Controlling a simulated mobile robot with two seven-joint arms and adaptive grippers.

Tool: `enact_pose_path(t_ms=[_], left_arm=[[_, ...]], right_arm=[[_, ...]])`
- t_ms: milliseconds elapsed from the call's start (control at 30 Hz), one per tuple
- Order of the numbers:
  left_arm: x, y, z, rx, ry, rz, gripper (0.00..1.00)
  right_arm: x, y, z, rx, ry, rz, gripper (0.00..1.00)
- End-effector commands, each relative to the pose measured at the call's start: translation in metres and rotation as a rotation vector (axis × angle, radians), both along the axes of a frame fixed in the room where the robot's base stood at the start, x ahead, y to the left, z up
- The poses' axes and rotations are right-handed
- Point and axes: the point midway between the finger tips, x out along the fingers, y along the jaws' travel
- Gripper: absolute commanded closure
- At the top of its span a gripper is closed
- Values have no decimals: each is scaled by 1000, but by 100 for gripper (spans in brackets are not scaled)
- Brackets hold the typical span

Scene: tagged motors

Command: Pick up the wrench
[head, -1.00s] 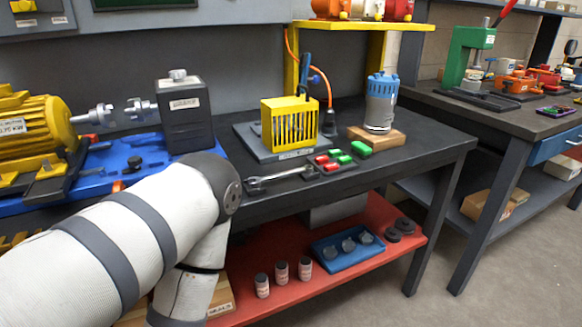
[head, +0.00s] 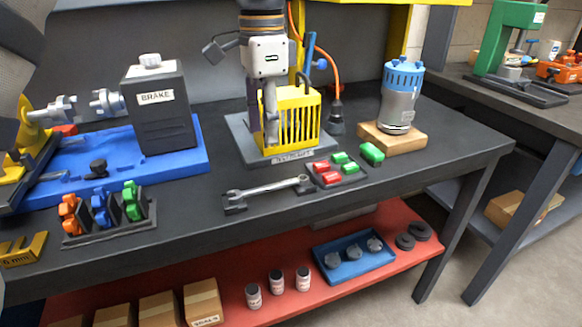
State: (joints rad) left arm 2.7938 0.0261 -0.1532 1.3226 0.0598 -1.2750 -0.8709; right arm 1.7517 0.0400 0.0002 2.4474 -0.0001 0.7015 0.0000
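The wrench (head: 266,188) is a silver-grey metal tool. It lies near the front of the dark workbench (head: 380,195), its ends on small dark supports, its open jaw to the left and its other end beside the red and green blocks. My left gripper (head: 264,136) points down in front of the yellow cage, above and behind the wrench and apart from it. Its two fingers look spread, with nothing visible between them. My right gripper is out of view.
The yellow cage (head: 302,120) stands on a grey plate behind the wrench. Red and green blocks (head: 325,172) sit to its right. The motor (head: 400,97) stands on a wooden block. The brake unit (head: 158,110) and coloured clips (head: 100,206) are left. Bare bench lies before the wrench.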

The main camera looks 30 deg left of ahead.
Motion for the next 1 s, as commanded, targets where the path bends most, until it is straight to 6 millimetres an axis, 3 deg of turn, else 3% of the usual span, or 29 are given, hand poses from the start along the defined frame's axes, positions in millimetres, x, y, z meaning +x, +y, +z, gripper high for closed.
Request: enact_pose_path(t_ms=[100,300,700,967,1000], left_arm=[[-1,0,-5,0,0,1,65],[-2,0,-50,1,2,2,65],[-4,0,-114,0,-1,2,65],[-4,0,-119,0,-5,3,65],[-4,0,-119,0,-5,3,72]], right_arm=[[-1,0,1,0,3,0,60],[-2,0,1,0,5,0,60],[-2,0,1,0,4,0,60],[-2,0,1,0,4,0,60],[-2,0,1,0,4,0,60]])
